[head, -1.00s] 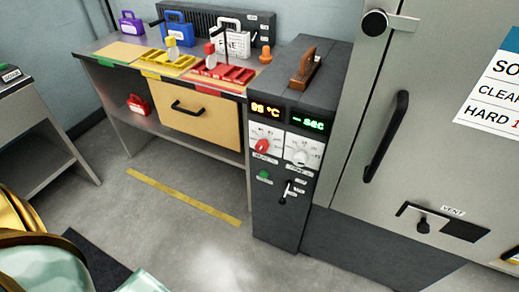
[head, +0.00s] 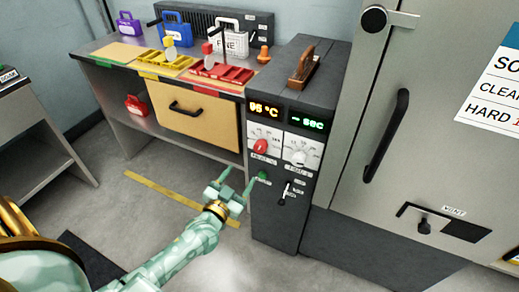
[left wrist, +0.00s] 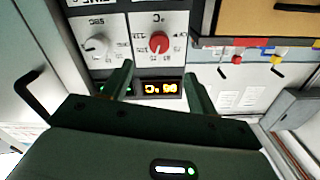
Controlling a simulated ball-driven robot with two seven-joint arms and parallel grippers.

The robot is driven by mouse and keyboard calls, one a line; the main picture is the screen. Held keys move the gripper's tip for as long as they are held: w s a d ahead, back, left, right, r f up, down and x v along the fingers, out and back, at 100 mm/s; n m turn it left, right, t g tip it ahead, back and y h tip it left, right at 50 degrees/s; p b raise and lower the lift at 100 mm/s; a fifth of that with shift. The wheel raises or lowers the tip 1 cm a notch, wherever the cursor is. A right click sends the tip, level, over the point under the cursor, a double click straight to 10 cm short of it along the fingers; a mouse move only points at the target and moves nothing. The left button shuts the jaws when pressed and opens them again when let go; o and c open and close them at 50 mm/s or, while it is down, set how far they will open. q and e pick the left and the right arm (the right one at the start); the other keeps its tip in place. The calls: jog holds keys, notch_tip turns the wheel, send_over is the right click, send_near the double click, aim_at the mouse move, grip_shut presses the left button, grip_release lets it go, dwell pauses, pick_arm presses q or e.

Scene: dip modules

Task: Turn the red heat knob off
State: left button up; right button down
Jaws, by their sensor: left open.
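The red heat knob (head: 261,146) sits on a white dial plate on the front of the dark control cabinet (head: 280,215), below an orange °C display (head: 265,111). In the left wrist view, which is upside down, the red knob (left wrist: 159,42) shows between and beyond the fingertips, apart from them. My left gripper (head: 238,184) is open and empty, in front of the cabinet and lower left of the knob in the head view. Its two fingers also show in the left wrist view (left wrist: 157,82). My right gripper is not in view.
A white knob (head: 300,157) sits right of the red one, under a green sec display (head: 307,122). Below are a green button (head: 264,176) and a black lever (head: 284,193). A bench with trays (head: 222,72) stands left; a large grey door with a handle (head: 387,135) stands right.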

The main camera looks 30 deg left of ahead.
aim_at(258, 150)
pick_arm(q)
jog(key=w+b, duration=0.1)
jog(key=w, duration=0.3)
jog(key=w+b, duration=0.1)
jog(key=w, duration=0.3)
jog(key=w+a+b, duration=0.1)
jog(key=w+b, duration=0.1)
jog(key=w, duration=0.3)
jog(key=shift+f, duration=0.2)
jog(key=shift+w+r, duration=0.15)
jog(key=shift+w, duration=0.4)
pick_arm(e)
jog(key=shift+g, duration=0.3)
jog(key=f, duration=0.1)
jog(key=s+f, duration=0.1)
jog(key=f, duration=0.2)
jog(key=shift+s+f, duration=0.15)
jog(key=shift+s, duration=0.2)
pick_arm(q)
jog(key=shift+c, duration=0.3)
jog(key=c, duration=0.9)
